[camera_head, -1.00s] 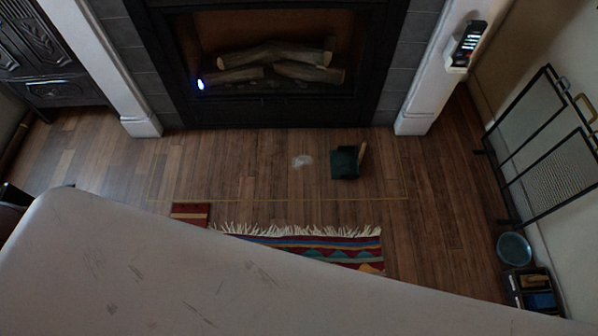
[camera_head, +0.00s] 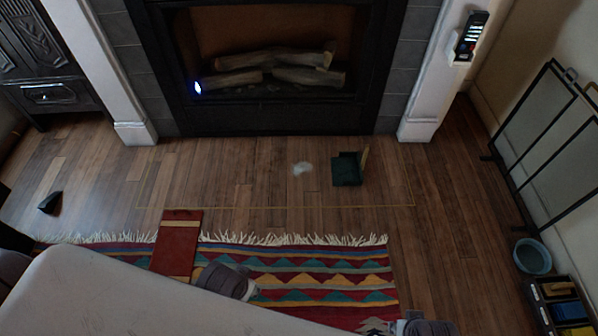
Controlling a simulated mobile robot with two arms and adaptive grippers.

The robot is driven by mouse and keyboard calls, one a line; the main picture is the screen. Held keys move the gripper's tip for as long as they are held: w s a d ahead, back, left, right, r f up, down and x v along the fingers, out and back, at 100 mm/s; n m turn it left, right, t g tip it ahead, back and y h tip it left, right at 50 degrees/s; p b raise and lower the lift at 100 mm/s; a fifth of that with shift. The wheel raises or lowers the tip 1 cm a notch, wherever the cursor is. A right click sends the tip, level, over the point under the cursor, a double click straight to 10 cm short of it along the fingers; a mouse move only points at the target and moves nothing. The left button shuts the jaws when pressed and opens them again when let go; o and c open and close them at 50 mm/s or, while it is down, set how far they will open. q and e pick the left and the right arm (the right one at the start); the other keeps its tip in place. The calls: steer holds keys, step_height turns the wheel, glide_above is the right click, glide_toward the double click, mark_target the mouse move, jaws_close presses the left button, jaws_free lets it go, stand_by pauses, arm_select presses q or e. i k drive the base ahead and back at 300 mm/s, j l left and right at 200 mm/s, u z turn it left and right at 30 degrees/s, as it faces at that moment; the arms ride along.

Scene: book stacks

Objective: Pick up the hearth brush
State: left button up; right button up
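No thing shows clearly as a hearth brush. A dark green, boxy piece (camera_head: 346,170) with a light wooden part upright at its right side sits on the floor before the fireplace; I cannot tell if it is the brush or a dustpan. A small pale patch (camera_head: 302,168) lies on the floor to its left. Grey and dark parts of my arms show at the lower edge, over the rug. I make out no fingertips of either gripper; my large pale body part hides the lower left.
A striped fringed rug (camera_head: 330,277) lies in front, with a red board (camera_head: 178,240) across its edge. A dark wedge (camera_head: 50,202) is at left. A fire screen (camera_head: 550,140), blue bowl (camera_head: 532,256) and caddy (camera_head: 545,316) line the right wall.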

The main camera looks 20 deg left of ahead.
mark_target(551, 290)
steer(key=z, duration=1.85)
steer(key=i+z, duration=0.1)
steer(key=i, duration=0.2)
